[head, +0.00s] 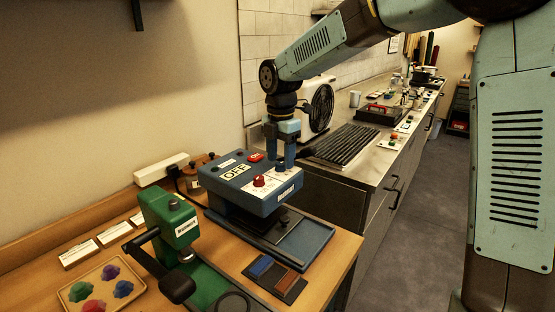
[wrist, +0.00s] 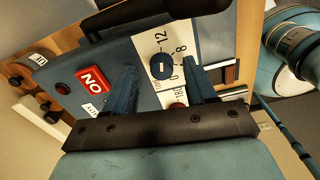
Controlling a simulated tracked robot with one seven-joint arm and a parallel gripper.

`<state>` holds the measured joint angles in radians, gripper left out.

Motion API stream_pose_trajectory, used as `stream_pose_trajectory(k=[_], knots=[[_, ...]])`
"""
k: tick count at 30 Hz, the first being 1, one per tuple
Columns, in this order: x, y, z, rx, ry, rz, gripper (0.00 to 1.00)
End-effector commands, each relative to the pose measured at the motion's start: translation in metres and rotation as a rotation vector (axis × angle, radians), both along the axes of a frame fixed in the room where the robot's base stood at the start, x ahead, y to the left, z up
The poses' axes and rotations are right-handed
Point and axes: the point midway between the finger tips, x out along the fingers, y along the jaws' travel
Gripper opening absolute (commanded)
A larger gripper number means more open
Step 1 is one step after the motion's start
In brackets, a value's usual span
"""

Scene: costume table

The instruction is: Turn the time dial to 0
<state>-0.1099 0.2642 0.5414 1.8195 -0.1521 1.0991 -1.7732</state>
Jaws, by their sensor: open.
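The blue press (head: 238,190) stands on the wooden table, with its dials on a white panel. In the wrist view, a dark blue dial (wrist: 163,66) sits by a scale with 0, 8 and 12; it looks like the time dial. Its white mark runs across the picture, but I cannot tell which number it points at. My gripper (head: 285,163) points down over the panel, open. In the wrist view, the fingertips of my gripper (wrist: 160,69) are on either side of the blue dial; contact is unclear.
A red dial (head: 259,181) with a scale up to 180 is close by on the panel. A black handle (wrist: 140,14) crosses beyond the dial. A green press (head: 172,225) stands at front left.

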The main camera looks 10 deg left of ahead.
Motion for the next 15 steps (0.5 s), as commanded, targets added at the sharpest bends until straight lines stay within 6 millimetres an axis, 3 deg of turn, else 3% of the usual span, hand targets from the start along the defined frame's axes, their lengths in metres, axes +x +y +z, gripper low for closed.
stream_pose_trajectory(k=[6,15], knots=[[-0.0002,0.0,-0.0119,0.0,0.0,0.0,0.56],[-0.0003,0.0005,-0.0125,0.0,0.0,0.0,0.53]])
